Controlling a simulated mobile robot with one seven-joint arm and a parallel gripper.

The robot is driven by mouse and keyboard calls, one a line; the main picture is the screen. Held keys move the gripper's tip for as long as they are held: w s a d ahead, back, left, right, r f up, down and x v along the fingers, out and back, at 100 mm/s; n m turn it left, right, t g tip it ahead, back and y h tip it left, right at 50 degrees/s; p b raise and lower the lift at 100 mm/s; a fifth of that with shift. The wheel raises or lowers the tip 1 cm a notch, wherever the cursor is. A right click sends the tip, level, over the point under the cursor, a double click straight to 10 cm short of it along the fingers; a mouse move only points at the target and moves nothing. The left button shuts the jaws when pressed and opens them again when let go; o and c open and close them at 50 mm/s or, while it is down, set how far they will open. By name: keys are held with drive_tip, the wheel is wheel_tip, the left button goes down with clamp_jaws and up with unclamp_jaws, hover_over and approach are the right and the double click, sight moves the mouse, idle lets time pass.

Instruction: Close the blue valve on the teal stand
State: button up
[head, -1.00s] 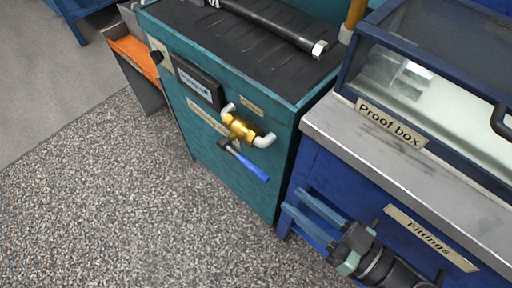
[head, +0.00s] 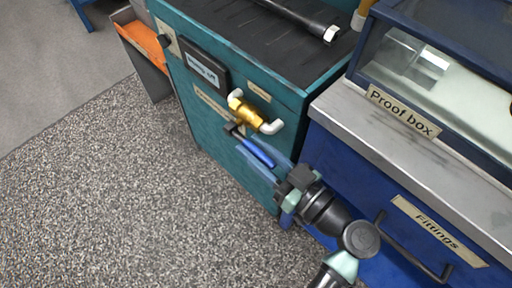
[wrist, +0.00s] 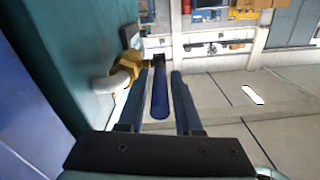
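The teal stand (head: 222,137) carries a brass valve (head: 246,114) with white pipe ends on its front face. The valve's blue lever handle (head: 258,153) slants down and to the right. In the wrist view the handle (wrist: 160,95) points toward the camera, with the brass body (wrist: 127,66) at its left. My gripper (head: 256,148) is open, with its two blue fingers on either side of the handle. In the wrist view, my gripper (wrist: 158,78) shows a narrow gap between each finger and the handle. Contact is not visible.
A blue cabinet with a "Fittings" label (head: 438,231) and a drawer handle stands close at the right, under my arm. A glass-sided "Proof box" (head: 403,111) sits on its top. A bin with an orange panel (head: 142,40) stands at the left. The speckled floor in front is clear.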

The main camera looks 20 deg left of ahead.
clamp_jaws()
idle(1.4)
